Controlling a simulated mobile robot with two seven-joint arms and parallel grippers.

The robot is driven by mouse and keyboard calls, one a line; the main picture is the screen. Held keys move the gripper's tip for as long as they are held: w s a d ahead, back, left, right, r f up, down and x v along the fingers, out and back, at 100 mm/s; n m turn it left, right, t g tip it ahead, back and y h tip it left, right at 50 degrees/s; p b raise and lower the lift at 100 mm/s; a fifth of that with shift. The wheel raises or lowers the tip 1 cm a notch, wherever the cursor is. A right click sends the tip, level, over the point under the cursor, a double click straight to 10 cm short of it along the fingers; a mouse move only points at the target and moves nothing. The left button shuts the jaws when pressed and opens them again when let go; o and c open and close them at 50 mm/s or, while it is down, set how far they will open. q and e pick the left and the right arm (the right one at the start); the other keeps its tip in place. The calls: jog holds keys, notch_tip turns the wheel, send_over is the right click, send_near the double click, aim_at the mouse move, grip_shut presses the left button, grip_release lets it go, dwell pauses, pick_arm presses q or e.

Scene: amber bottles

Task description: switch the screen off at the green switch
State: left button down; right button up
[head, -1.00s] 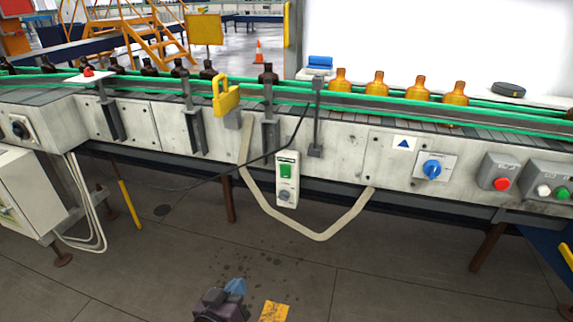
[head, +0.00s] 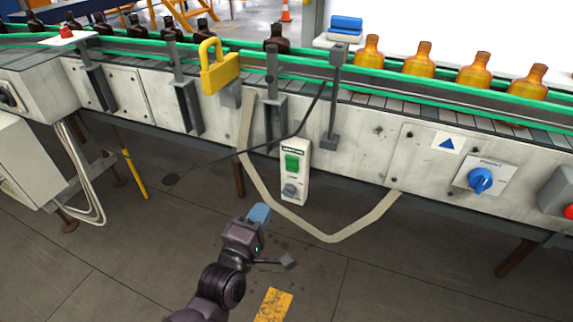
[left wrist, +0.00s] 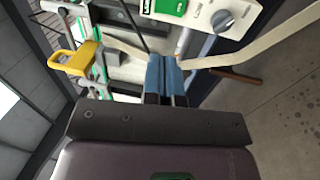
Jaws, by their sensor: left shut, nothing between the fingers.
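The green switch (head: 292,163) sits on the upper part of a pale switch box (head: 301,197) below the conveyor's side panel. A grey knob (head: 290,190) is under it. In the left wrist view the green switch (left wrist: 171,7) shows at the top edge, partly cut off. My left gripper (head: 259,214) is shut and empty, with blue fingertips, below and to the left of the box in the head view, apart from it. The fingertips also show in the left wrist view (left wrist: 165,76). My right gripper is in neither view.
A dark cable (head: 235,153) and a beige hose (head: 330,238) hang around the box. A yellow padlock-shaped piece (head: 220,72) and posts stand at the conveyor edge. A blue rotary switch (head: 480,181) is at the right. Amber bottles (head: 420,60) stand on the belt.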

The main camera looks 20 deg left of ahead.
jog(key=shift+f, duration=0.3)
pick_arm(q)
jog(key=shift+w, duration=0.15)
jog(key=b, duration=0.2)
send_near(289, 161)
jog(key=w, duration=0.6)
jog(key=shift+d+r, duration=0.1)
jog(key=shift+r, duration=0.15)
jog(key=shift+w+r, duration=0.1)
jog(key=shift+w, duration=0.65)
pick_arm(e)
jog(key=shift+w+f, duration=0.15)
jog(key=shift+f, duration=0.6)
pick_arm(q)
jog(key=shift+r, duration=0.15)
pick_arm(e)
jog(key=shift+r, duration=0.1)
